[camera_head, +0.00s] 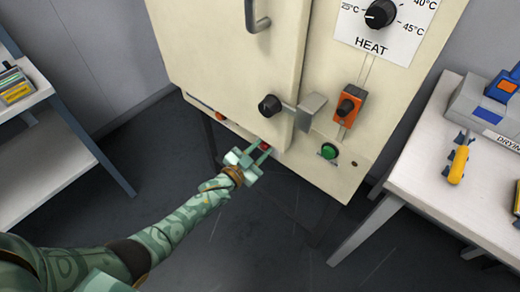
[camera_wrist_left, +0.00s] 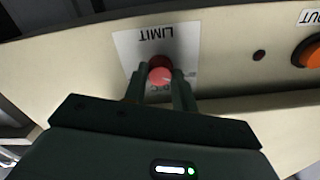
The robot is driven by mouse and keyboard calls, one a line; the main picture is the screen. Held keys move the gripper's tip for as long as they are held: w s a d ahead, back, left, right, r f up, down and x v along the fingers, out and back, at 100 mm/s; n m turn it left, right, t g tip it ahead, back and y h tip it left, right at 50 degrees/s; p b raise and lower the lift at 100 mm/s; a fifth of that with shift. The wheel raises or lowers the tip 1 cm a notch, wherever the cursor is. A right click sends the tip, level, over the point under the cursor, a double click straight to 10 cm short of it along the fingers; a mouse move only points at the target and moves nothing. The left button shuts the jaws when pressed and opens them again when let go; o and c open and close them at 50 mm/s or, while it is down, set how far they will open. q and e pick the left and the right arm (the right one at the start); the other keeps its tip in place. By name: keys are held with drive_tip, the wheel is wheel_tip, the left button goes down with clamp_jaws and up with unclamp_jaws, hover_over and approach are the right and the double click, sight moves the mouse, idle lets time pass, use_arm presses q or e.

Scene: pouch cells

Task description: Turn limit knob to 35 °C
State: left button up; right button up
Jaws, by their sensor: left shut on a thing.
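The red limit knob (camera_head: 265,147) sits low on the front of the cream oven cabinet. In the left wrist view the knob (camera_wrist_left: 159,74) stands before a white plate (camera_wrist_left: 186,42) whose word LIMIT appears upside down. My left gripper (camera_head: 258,153) reaches up to it from below. In the left wrist view my left gripper (camera_wrist_left: 161,88) is shut on the knob, with one finger on each side. The fingers hide much of the scale, so I cannot read the setting.
The black door latch knob (camera_head: 270,106) and its metal bracket (camera_head: 311,108) are above the gripper. A green button (camera_head: 328,151) and an orange switch (camera_head: 348,106) are to the right. The HEAT dial (camera_head: 380,14) is higher up. Tables stand at both sides.

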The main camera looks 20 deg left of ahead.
use_arm(q)
drive_tip(key=shift+s+f, duration=0.1)
drive_tip(key=shift+f, duration=0.05)
drive_tip(key=o, duration=1)
drive_tip(key=shift+s+a, duration=0.15)
drive_tip(key=shift+s, duration=0.05)
drive_tip(key=p+v, duration=0.5)
drive_tip(key=v, duration=1)
drive_tip(key=shift+s, duration=0.4)
use_arm(e)
drive_tip(key=shift+t, duration=0.3)
drive_tip(key=r, duration=0.1)
drive_tip(key=w+r, duration=0.2)
drive_tip(key=r, duration=0.1)
drive_tip(key=shift+w+a+r, duration=0.1)
drive_tip(key=shift+w+a, duration=0.05)
use_arm(q)
drive_tip(key=shift+a, duration=0.15)
